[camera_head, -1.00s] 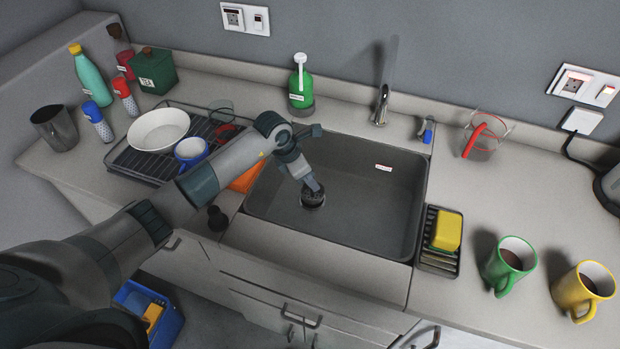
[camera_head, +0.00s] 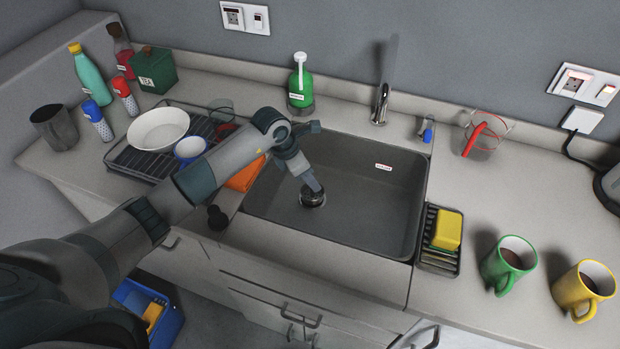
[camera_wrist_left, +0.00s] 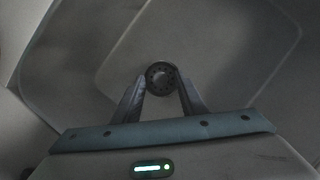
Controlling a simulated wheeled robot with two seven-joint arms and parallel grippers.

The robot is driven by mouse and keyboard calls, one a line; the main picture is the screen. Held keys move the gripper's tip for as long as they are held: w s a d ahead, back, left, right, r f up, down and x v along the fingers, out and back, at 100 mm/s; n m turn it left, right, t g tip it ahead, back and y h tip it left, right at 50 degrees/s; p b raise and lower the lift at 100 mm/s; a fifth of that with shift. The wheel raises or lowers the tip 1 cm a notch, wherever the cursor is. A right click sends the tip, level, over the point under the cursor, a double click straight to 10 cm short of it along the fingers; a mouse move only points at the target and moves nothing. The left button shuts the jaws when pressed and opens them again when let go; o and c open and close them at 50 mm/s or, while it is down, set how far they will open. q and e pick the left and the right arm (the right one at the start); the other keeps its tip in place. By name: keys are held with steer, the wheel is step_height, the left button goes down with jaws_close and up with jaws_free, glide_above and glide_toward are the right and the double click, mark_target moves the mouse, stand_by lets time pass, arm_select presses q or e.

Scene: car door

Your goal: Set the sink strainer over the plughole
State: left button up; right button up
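The sink strainer (camera_wrist_left: 161,77) is a small dark round disc with a ring of holes. In the left wrist view it sits between my two fingertips, which appear to touch its sides. In the head view my left gripper (camera_head: 313,189) reaches down into the grey sink (camera_head: 370,205), with the dark strainer (camera_head: 312,200) at its tips, low over the sink floor. The plughole is hidden beneath the strainer and gripper; I cannot tell whether the strainer touches it. My right gripper is not in view.
The tap (camera_head: 381,104) stands behind the sink and a green soap bottle (camera_head: 300,84) at its back left. A caddy (camera_head: 438,262) with a yellow sponge (camera_head: 447,230) is at the right rim. A dish rack (camera_head: 135,160) stands left. The sink's right half is clear.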

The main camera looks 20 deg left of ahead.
arm_select(q)
steer(key=b+v, duration=0.2)
steer(key=v, duration=0.9)
steer(key=shift+b, duration=0.3)
steer(key=shift+r, duration=0.1)
